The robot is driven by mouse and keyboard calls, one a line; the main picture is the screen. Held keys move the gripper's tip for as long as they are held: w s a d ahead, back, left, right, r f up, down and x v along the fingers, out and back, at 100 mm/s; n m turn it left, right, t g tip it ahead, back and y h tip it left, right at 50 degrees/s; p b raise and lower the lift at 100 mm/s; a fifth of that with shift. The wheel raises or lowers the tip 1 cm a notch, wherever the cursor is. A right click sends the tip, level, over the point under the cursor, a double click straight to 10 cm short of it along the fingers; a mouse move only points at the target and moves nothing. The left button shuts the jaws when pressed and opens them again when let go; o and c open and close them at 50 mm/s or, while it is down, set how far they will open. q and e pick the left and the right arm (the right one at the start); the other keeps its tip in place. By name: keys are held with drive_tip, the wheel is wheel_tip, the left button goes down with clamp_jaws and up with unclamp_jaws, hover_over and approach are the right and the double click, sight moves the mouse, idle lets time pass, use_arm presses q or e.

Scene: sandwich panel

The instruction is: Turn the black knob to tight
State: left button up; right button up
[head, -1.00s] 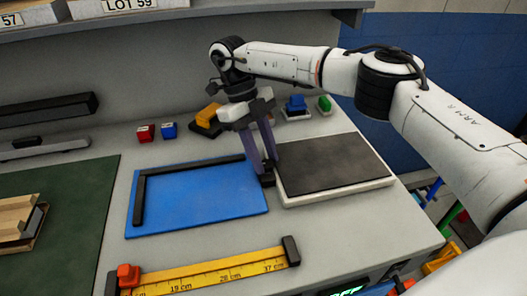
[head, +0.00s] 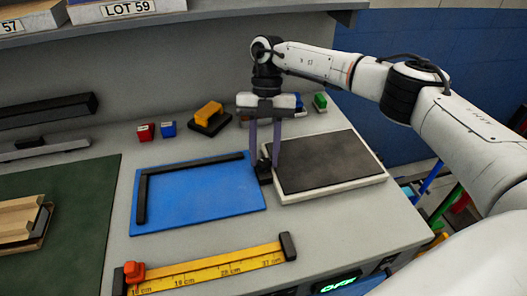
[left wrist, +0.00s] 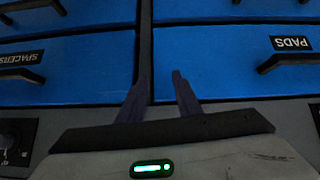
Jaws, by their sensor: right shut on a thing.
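My left gripper shows only in the left wrist view (left wrist: 158,92). Its two fingers are apart with nothing between them, in front of blue drawer fronts.
The blue board (head: 205,200) with a black L-shaped edge lies left of the knob. The dark-topped pad (head: 330,160) lies to the right. A yellow ruler (head: 210,268) runs along the front. Small coloured blocks (head: 168,129) stand at the back. Blue drawers (left wrist: 235,60) have dark handles.

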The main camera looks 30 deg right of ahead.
drive_tip(key=m, duration=0.1)
drive_tip(key=m+t, duration=0.1)
drive_tip(key=m, duration=0.1)
drive_tip(key=m+y, duration=0.1)
drive_tip(key=m, duration=0.1)
drive_tip(key=shift+d+r+t, duration=0.1)
drive_tip(key=shift+d+t, duration=0.15)
drive_tip(key=shift+t, duration=0.05)
drive_tip(key=shift+m, duration=0.3)
drive_tip(key=o, duration=1.1)
drive_tip(key=shift+s, duration=0.1)
drive_tip(key=shift+c, duration=0.2)
drive_tip(key=b+v, duration=0.1)
drive_tip(key=v, duration=0.9)
drive_tip(key=shift+d, duration=0.15)
